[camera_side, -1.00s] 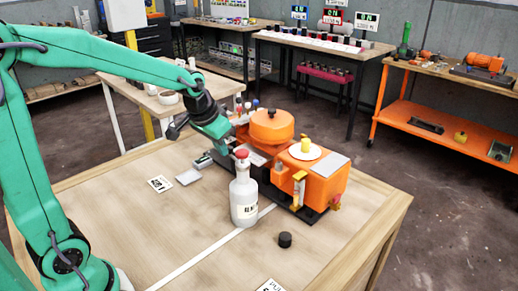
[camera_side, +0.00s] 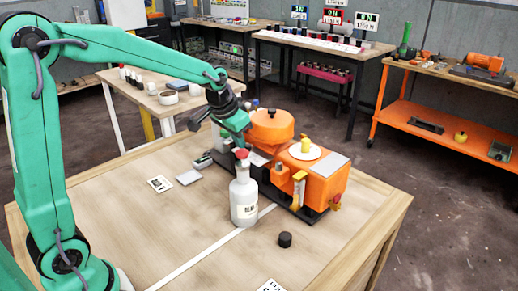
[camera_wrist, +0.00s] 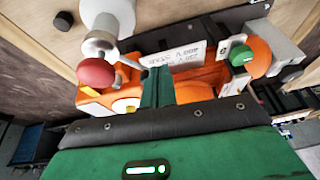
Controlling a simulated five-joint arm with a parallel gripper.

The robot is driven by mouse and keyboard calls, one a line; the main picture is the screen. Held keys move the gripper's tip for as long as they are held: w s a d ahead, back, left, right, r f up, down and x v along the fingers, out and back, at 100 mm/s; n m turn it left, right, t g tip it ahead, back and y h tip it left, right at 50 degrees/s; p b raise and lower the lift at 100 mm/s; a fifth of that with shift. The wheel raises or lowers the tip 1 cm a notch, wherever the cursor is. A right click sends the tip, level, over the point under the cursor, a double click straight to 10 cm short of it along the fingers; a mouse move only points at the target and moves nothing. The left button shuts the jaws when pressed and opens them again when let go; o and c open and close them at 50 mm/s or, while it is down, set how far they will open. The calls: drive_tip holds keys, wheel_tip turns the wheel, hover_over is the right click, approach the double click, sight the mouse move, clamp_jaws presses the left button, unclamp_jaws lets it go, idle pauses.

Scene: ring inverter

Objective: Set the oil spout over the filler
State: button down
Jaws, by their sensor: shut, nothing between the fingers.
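The oil bottle (camera_side: 243,203) is white, with a narrowing neck and a red top (camera_side: 242,154). It stands upright on the wooden table in front of the orange machine (camera_side: 322,181). In the wrist view the bottle (camera_wrist: 105,12) is at top left, with its red top (camera_wrist: 96,72) left of my fingers. My gripper (camera_side: 242,143) is shut and empty, just above and behind the red top in the side view; I cannot tell whether they touch. The wrist view shows the closed gripper (camera_wrist: 157,88) over the machine. I cannot tell which part is the filler.
A small black cap (camera_side: 285,240) lies on the table right of the bottle. The machine carries a round orange cover (camera_side: 271,125) and a yellow knob on a white disc (camera_side: 306,148). Cards (camera_side: 160,184) lie at left. The table's front left is clear.

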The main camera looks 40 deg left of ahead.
sight(250, 146)
drive_tip(key=shift+w+d+m, duration=0.7)
drive_tip(key=shift+w+d, duration=0.1)
drive_tip(key=shift+w, duration=0.05)
drive_tip(key=shift+w+d, duration=0.1)
drive_tip(key=shift+d, duration=0.05)
drive_tip(key=shift+w+d, duration=0.1)
drive_tip(key=shift+d, duration=0.05)
idle(0.6)
drive_tip(key=shift+d, duration=0.1)
idle(1.1)
drive_tip(key=shift+s+d, duration=0.35)
drive_tip(key=shift+s, duration=0.35)
drive_tip(key=shift+a, duration=0.2)
